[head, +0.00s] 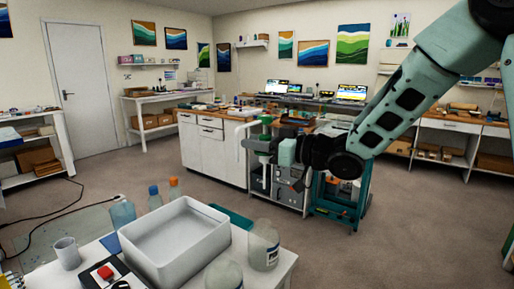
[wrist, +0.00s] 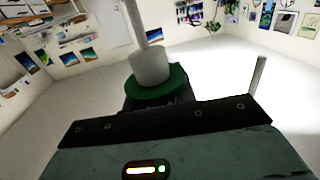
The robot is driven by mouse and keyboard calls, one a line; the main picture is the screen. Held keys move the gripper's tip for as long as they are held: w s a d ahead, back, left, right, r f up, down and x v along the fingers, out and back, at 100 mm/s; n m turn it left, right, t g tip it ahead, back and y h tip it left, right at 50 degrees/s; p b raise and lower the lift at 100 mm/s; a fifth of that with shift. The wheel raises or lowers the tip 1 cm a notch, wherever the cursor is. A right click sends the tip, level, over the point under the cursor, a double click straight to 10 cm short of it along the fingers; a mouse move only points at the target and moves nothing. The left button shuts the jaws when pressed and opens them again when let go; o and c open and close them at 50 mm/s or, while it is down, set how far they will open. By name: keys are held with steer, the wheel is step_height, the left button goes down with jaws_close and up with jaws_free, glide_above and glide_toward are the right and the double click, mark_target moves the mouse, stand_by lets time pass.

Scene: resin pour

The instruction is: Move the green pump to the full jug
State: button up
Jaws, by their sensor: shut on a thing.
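My gripper (head: 277,151) is shut on the green pump (head: 265,146) and holds it in the air, roughly upright. The pump has a green collar, a pale spout bent to the left and a thin tube hanging below. In the wrist view its green collar (wrist: 160,82) and grey-white stem show just past the gripper's dark edge. A clear labelled jug (head: 264,246) stands at the right end of the near white table. A second pale jug (head: 224,274) is cut off by the bottom edge. I cannot tell which jug is full. Both stand nearer than the pump, apart from it.
A deep white tray (head: 216,245) fills the middle of the near table. Bottles with blue (head: 154,196) and orange (head: 175,186) caps stand behind it. A teal cart (head: 338,205) and white cabinet (head: 212,155) stand behind the pump.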

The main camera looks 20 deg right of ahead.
step_height(320, 180, up, 10)
steer(key=p, duration=0.8)
stand_by(0.3)
